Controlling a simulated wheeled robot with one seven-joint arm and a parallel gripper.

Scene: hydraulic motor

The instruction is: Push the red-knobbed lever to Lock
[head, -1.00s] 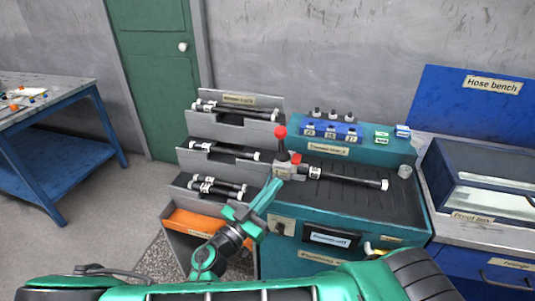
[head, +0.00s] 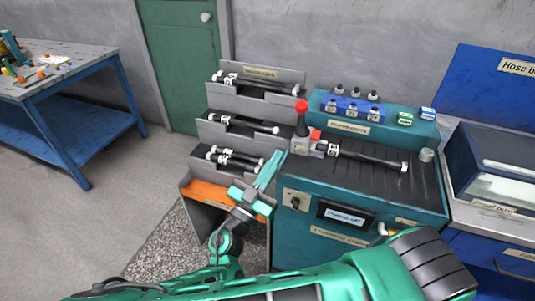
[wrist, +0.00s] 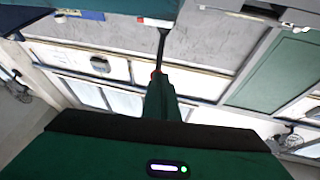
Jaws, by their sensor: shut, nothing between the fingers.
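The red-knobbed lever (head: 301,108) stands roughly upright on a light grey block at the left front of the teal bench. Its black stem shows below the red knob. My gripper (head: 275,157) is shut and empty, left of and below the knob, close to the grey block and apparently apart from it. In the wrist view, a dark stem like the lever's (wrist: 162,48) shows beyond the tip of my gripper (wrist: 158,80), which hides most of the knob end. No Lock marking is readable.
A black hose (head: 365,155) lies across the bench beside a red piece (head: 315,135). A grey rack (head: 225,132) with several hoses and an orange bin (head: 222,197) stand to the left. A blue-framed table (head: 80,75) is far left, with open floor between.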

